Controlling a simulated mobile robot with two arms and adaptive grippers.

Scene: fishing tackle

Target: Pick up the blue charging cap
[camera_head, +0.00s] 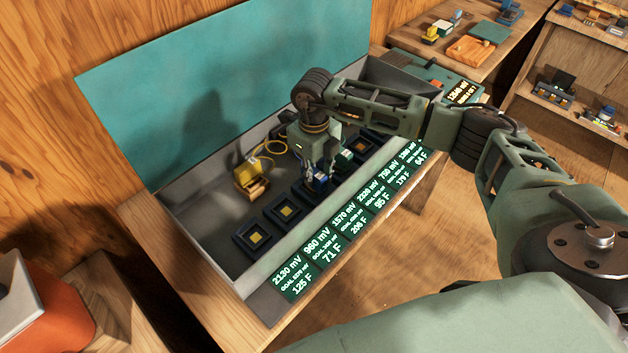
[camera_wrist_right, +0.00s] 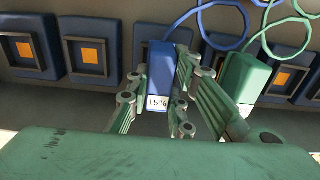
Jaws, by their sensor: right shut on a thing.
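The blue charging cap (camera_wrist_right: 157,72) has a white label and a blue cable. It stands between the fingers of my right gripper (camera_wrist_right: 157,100), which is shut on it. In the head view the blue cap (camera_head: 319,183) is low in the grey tackle box, at the row of charging sockets, under my right gripper (camera_head: 318,172). I cannot tell whether its underside touches a socket. My left gripper is not in view.
A green cap (camera_head: 345,158) with a green cable stands close beside the blue one. A yellow cap (camera_head: 249,172) sits in the box at the left. Dark sockets with orange centres, such as this one (camera_head: 284,211), line the box. Lit readout panels (camera_head: 330,249) run along the front.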

